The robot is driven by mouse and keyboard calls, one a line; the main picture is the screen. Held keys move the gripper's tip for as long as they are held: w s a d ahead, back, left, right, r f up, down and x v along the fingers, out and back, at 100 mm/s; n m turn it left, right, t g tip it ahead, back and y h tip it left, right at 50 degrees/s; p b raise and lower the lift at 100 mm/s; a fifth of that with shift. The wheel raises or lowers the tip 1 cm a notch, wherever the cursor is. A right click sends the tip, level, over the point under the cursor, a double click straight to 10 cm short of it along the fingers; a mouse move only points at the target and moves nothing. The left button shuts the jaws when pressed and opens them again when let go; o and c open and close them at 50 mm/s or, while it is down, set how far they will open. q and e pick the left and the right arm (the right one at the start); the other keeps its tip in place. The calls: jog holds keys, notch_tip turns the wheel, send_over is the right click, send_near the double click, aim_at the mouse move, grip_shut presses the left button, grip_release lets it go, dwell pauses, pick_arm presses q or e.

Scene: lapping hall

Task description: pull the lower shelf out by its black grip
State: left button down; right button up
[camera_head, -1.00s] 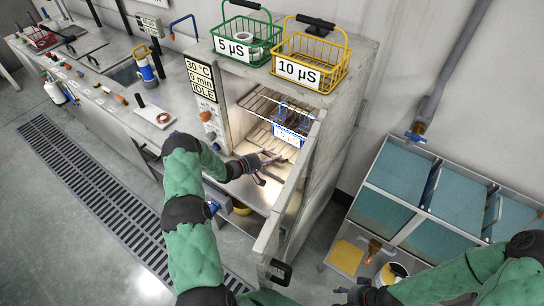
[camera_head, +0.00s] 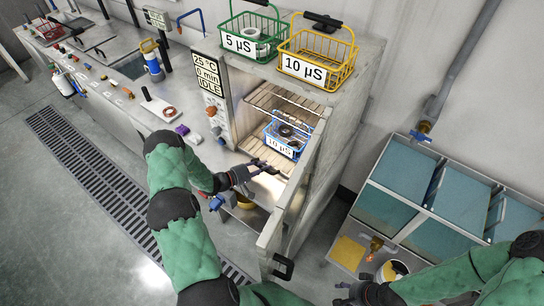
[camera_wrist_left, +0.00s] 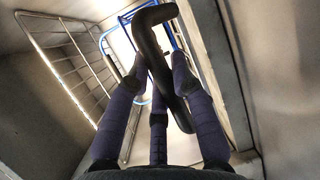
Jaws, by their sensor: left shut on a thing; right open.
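The open oven cabinet (camera_head: 365,85) shows a wire upper shelf and, below it, the lower shelf (camera_head: 260,153). A blue wire basket labelled 10 µS (camera_head: 283,146) with dark contents appears to stand on the lower shelf. My left gripper (camera_head: 260,170) is at the cabinet opening, in front of the lower shelf. In the left wrist view its fingers (camera_wrist_left: 158,85) are shut around a bent black grip (camera_wrist_left: 150,40). The blue basket frame (camera_wrist_left: 112,35) shows behind it. The grip's joint with the shelf is hidden. My right gripper (camera_head: 348,290) is open and empty at the lower right.
The oven door (camera_head: 270,235) stands open close to the right of my left gripper. Green (camera_head: 250,25) and yellow (camera_head: 350,65) baskets stand on top of the cabinet. A bench (camera_head: 110,75) lies left, and a rack of blue-green tanks (camera_head: 400,165) right.

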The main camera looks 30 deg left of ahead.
pick_arm(q)
jog(key=s+a, duration=0.1)
jog(key=s, duration=1.3)
jog(key=shift+a, duration=0.1)
jog(key=c, duration=1)
grip_release()
jog(key=shift+c, duration=0.2)
jog(key=shift+s, duration=0.1)
jog(key=v, duration=1.2)
jog(key=shift+a, duration=0.15)
